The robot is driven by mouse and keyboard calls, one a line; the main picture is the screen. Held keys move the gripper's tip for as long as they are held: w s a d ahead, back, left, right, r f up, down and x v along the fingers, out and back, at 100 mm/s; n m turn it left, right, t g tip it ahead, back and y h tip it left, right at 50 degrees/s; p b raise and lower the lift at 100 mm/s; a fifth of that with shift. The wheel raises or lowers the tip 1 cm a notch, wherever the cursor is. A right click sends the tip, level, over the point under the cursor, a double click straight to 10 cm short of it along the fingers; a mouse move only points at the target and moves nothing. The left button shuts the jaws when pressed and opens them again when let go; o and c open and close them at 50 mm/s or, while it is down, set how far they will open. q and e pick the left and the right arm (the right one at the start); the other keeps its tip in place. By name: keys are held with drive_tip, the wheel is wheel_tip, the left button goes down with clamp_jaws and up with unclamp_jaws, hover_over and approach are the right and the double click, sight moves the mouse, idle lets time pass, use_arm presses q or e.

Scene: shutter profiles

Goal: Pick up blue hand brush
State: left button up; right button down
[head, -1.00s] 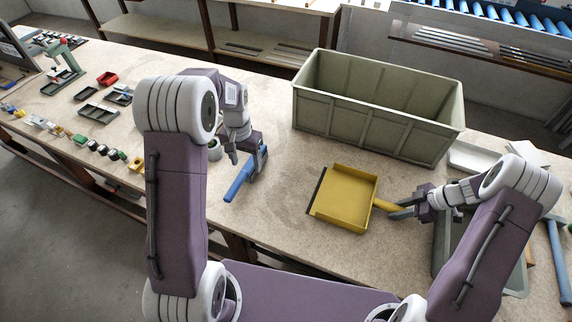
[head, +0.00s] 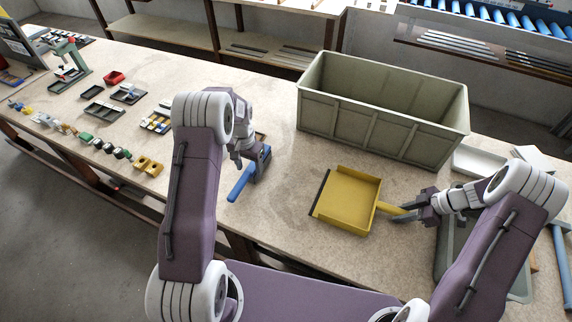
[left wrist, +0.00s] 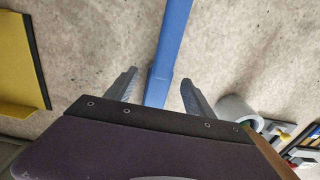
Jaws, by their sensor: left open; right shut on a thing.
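The blue hand brush (head: 240,183) lies on the workbench left of centre, its handle toward the front edge. My left gripper (head: 246,163) is above its far part and hides some of it. In the left wrist view, the brush (left wrist: 172,40) runs between the two open fingers of my left gripper (left wrist: 158,88), with space on both sides. My right gripper (head: 412,211) is shut on the handle of a yellow dustpan (head: 349,200), whose pan is over the bench at the centre right.
A large grey-green crate (head: 385,125) stands behind the dustpan. Small trays, a red bin (head: 114,77) and several small parts line the bench (head: 290,200) at the left. A grey tray (head: 452,262) sits under my right arm. A grey ring (left wrist: 236,108) lies right of the left fingers.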

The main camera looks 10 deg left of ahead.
sight(250, 170)
use_arm(q)
wheel_tip(250, 170, down, 5)
drive_tip(key=shift+r, duration=0.15)
clamp_jaws()
drive_tip(key=shift+r, duration=0.15)
wheel_tip(250, 170, up, 10)
drive_tip(key=shift+f, duration=0.1)
drive_tip(key=c, duration=0.8)
unclamp_jaws()
drive_tip(key=c, duration=0.5)
drive_tip(key=shift+s+d+f, duration=0.1)
drive_tip(key=shift+d+f, duration=0.55)
drive_tip(key=shift+f, duration=0.35)
drive_tip(key=shift+s+d+f, duration=0.1)
drive_tip(key=shift+d+f, duration=0.6)
drive_tip(key=shift+f, duration=0.3)
drive_tip(key=shift+s+d+f, duration=0.1)
drive_tip(key=shift+d+f, duration=0.55)
drive_tip(key=shift+f, duration=0.35)
